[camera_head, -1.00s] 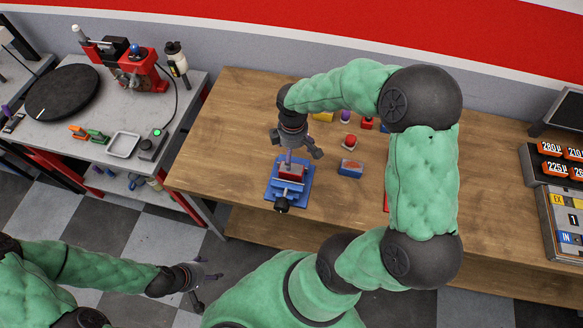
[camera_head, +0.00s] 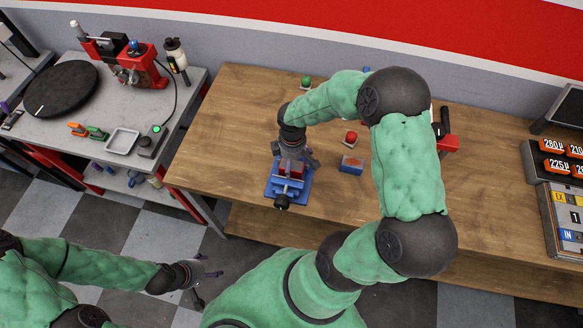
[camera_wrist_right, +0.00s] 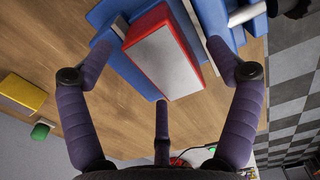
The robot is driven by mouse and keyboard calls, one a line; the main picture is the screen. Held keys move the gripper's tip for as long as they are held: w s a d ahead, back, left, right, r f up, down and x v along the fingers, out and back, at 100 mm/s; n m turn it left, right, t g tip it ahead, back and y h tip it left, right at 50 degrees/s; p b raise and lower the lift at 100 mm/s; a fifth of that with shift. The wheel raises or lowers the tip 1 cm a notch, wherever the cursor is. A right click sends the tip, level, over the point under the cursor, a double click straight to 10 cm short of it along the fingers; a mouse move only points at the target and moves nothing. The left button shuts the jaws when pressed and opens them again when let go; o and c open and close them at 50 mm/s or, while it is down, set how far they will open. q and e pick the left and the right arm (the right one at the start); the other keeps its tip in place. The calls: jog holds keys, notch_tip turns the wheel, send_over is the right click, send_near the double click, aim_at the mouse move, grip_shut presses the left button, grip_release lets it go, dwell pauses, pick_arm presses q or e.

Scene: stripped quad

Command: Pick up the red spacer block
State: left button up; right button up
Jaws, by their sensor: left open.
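The red spacer block (camera_head: 291,171), red with a pale grey face, sits in the blue vise (camera_head: 288,190) on the wooden bench. In the right wrist view the block (camera_wrist_right: 160,62) lies between the vise's blue jaws (camera_wrist_right: 122,72). My right gripper (camera_head: 296,162) is just above the block. Its dark fingers are spread open around the block in the right wrist view (camera_wrist_right: 160,80), with gaps on the sides and no clear contact. My left gripper (camera_head: 207,284) is open and empty, low at the left, away from the bench.
A blue box with an orange patch (camera_head: 351,165) and a red-domed item (camera_head: 350,138) stand right of the vise. A green-topped item (camera_head: 306,82) is farther back. My right arm covers part of the bench. The bench's left end is clear.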

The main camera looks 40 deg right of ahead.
jog(key=c, duration=1.6)
jog(key=shift+c, duration=0.2)
jog(key=shift+r, duration=0.15)
jog(key=shift+r+p, duration=0.2)
jog(key=shift+p, duration=0.1)
notch_tip(320, 180, up, 4)
jog(key=p, duration=0.2)
jog(key=shift+a+f+p, duration=0.15)
jog(key=shift+f+p, duration=0.05)
jog(key=shift+p, duration=0.15)
jog(key=s+a+r+p, duration=0.6)
jog(key=s+a+r, duration=0.2)
jog(key=a, duration=0.2)
jog(key=shift+s+a+r, duration=0.3)
jog(key=shift+a+r, duration=0.05)
